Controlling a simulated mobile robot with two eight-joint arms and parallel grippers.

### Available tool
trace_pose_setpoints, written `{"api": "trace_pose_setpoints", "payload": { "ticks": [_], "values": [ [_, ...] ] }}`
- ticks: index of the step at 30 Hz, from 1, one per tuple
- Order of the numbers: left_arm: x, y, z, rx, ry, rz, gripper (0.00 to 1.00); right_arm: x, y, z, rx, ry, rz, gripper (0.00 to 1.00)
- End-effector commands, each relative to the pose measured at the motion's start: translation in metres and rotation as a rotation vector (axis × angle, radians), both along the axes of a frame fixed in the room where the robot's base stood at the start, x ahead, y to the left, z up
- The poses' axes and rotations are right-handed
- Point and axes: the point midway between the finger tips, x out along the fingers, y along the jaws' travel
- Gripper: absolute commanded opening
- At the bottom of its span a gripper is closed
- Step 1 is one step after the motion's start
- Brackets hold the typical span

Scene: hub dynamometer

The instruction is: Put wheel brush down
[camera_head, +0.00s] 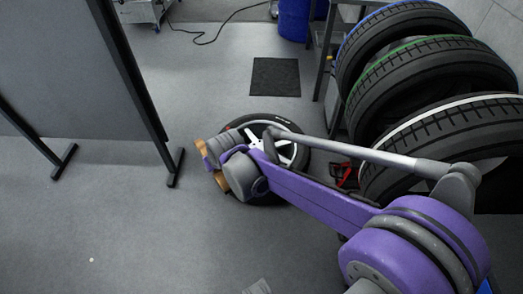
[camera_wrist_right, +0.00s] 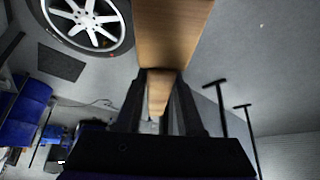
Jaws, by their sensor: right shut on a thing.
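The wheel brush shows a tan wooden body (camera_wrist_right: 172,35) between the dark fingers of my right gripper (camera_wrist_right: 158,100) in the wrist view. The gripper is shut on it. In the head view, tan parts of the brush (camera_head: 219,181) show beside my right gripper (camera_head: 212,160), held out at the end of my purple arm. The brush seems to be above the floor, just left of a wheel with white spokes. Its bristles cannot be made out, and the arm hides part of it. My left gripper is not in view.
The white-spoked wheel (camera_head: 288,152) lies on the floor behind my arm. Large tyres (camera_head: 430,75) stand on a rack at right. A dark mat (camera_head: 275,77) lies beyond the wheel. A grey panel on black feet (camera_head: 173,168) stands at left. Floor at lower left is clear.

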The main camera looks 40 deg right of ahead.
Motion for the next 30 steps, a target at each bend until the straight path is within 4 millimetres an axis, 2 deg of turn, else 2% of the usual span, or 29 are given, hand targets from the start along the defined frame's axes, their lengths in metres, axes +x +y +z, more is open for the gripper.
{"api": "trace_pose_setpoints", "payload": {
  "ticks": [19,22,30],
  "values": [
    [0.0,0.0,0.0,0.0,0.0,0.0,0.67,0.0004,-0.0001,-0.0003,0.001,0.0,-0.001,0.0],
    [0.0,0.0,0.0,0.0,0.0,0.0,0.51,0.0004,-0.0001,-0.0003,0.001,0.0,-0.001,0.0],
    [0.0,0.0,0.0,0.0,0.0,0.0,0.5,0.0004,-0.0001,-0.0003,0.001,0.0,-0.001,0.0]
  ]
}}
